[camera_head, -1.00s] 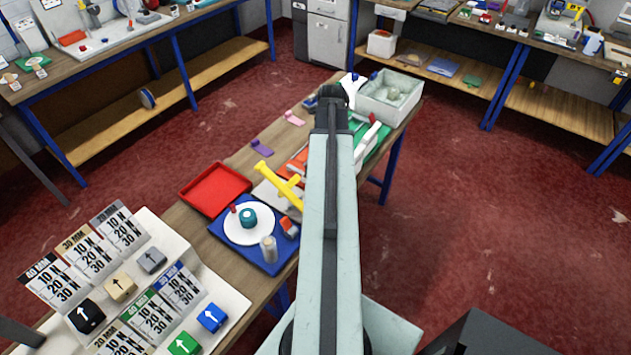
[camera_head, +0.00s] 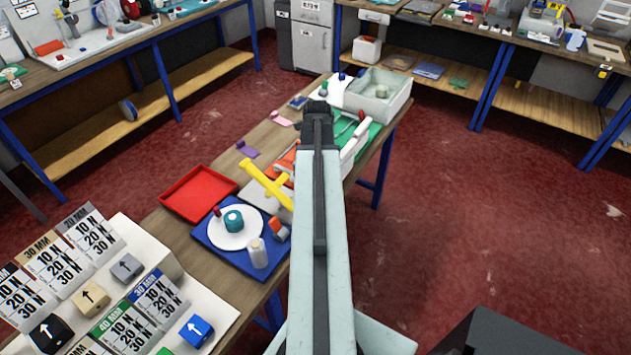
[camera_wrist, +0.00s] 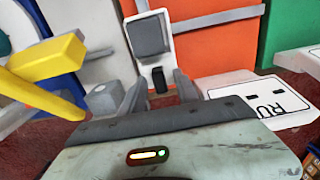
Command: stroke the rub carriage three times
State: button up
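A white piece with a grey block and a dark slot (camera_wrist: 150,40) stands just past my fingers in the wrist view. It may be the rub carriage, but I cannot be sure. My gripper (camera_wrist: 160,90) shows two grey fingers spread apart with a gap between them, and nothing is clearly held. A white plate (camera_wrist: 235,105) partly lettered "RU" lies right of the fingers. An orange panel (camera_wrist: 205,45) is behind. In the head view my arm covers the gripper and much of the work area beyond it.
A yellow T-shaped thing (camera_head: 265,184) stands left of my arm and shows close on the wrist view's left. A red tray (camera_head: 178,203) and a blue mat (camera_head: 215,247) lie nearer. A grey bin (camera_head: 395,100) stands at the table's far end. Open floor lies right.

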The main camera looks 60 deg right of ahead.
grip_shut()
dwell(1.4)
